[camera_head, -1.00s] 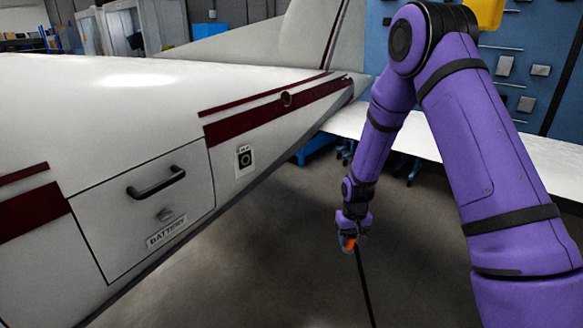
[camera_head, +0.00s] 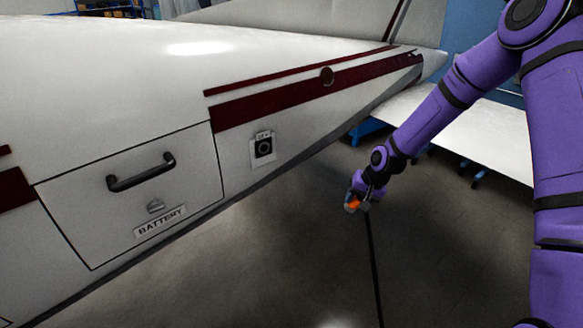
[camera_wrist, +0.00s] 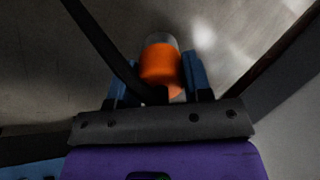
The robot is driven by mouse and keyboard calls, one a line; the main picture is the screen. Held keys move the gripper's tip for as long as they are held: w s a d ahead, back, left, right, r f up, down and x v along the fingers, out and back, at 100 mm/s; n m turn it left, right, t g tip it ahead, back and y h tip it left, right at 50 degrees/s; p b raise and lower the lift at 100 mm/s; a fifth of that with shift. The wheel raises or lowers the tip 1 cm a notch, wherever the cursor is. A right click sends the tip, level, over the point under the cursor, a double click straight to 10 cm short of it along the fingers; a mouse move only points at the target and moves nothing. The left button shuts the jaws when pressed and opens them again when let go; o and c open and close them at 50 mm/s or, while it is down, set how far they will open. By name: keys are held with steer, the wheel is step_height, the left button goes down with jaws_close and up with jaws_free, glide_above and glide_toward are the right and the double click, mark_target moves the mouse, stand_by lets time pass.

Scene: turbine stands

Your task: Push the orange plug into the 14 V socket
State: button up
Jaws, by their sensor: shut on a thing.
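The orange plug (camera_head: 354,203) is held in my gripper (camera_head: 358,200), to the right of the aircraft's side and apart from it. In the wrist view the plug (camera_wrist: 160,64), orange with a grey front end, sits between the two blue fingers of my gripper (camera_wrist: 160,75). A black cable hangs from the plug down to the floor. The socket (camera_head: 263,148) is a dark round opening in a small black square on a pale plate on the fuselage, left of and above my gripper. Its label is too small to read for certain. The socket does not show clearly in the wrist view.
A battery hatch (camera_head: 135,195) with a black handle (camera_head: 141,172) is closed, left of the socket. A long white table (camera_head: 460,130) stands behind my arm. The floor (camera_head: 290,260) below the fuselage looks clear except for the cable (camera_head: 373,260).

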steer(key=s+a+r+m+t+y, duration=0.25)
steer(key=a+r+t, duration=0.35)
steer(key=a+r, duration=0.3)
steer(key=s+a+r+m+t+y, duration=0.2)
steer(key=a+r+t+y, duration=0.35)
steer(key=a, duration=0.65)
steer(key=shift+n+t+h, duration=0.25)
steer(key=shift+t+h, duration=0.3)
steer(key=shift+h, duration=0.15)
steer(key=x, duration=0.4)
steer(key=shift+w+a+r, duration=0.1)
steer(key=shift+w+r, duration=0.25)
steer(key=shift+r, duration=0.05)
steer(key=shift+a, duration=0.15)
steer(key=shift+w+a, duration=0.3)
steer(key=shift+w, duration=0.15)
steer(key=shift+w+a, duration=0.15)
steer(key=shift+w, duration=0.15)
stand_by(0.5)
steer(key=shift+w+a+r, duration=0.2)
jaws_close()
